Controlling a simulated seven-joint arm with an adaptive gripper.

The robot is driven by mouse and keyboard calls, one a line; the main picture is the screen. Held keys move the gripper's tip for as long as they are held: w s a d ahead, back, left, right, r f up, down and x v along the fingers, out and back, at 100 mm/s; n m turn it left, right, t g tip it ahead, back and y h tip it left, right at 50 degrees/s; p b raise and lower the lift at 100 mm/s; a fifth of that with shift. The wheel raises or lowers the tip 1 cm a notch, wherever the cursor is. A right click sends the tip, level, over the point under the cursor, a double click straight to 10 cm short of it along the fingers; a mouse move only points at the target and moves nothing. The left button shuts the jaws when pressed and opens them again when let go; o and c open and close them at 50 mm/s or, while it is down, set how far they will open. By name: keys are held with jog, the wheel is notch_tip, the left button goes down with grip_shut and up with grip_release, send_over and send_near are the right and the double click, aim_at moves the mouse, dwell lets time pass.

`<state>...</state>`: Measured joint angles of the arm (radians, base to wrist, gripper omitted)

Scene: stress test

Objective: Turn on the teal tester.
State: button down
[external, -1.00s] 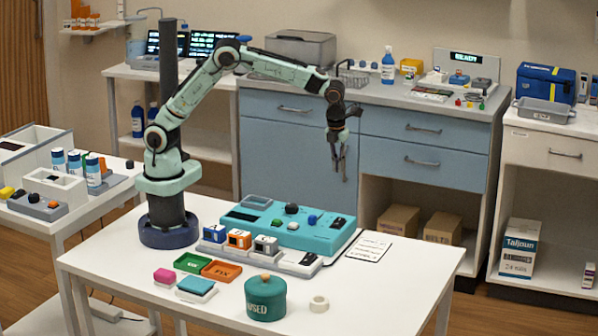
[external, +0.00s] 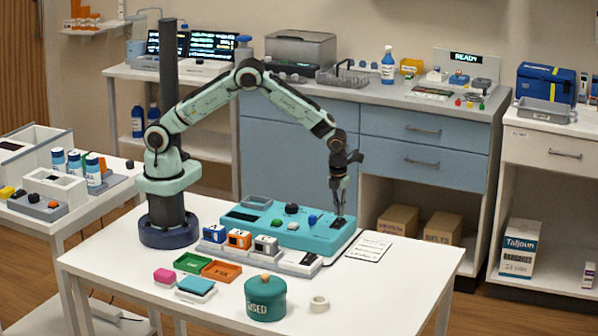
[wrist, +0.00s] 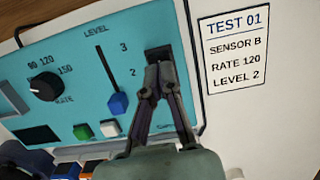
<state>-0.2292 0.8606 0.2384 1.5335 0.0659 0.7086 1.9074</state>
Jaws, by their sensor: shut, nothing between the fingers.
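The teal tester (external: 275,232) lies on the white table in front of my arm. My gripper (external: 339,212) points down over its right end, shut and empty. In the wrist view my fingertips (wrist: 159,72) are at the near edge of a black switch (wrist: 157,53) on the teal panel (wrist: 75,65). They partly hide it, and I cannot tell whether they touch it or which way it is set. The black rate knob (wrist: 46,87), blue level slider (wrist: 118,103), green button (wrist: 82,131) and white button (wrist: 110,128) also show.
A printed card (wrist: 236,55) beside the tester reads TEST 01, sensor B, rate 120, level 2. Sensor blocks (external: 239,239) stand along the tester's front. The table's right front is clear.

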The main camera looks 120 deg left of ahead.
jog(key=shift+f, duration=0.5)
jog(key=shift+a+f+h, duration=0.15)
jog(key=shift+f+h, duration=0.1)
jog(key=shift+h, duration=0.15)
jog(key=shift+d+r, duration=0.2)
jog(key=shift+d, duration=0.65)
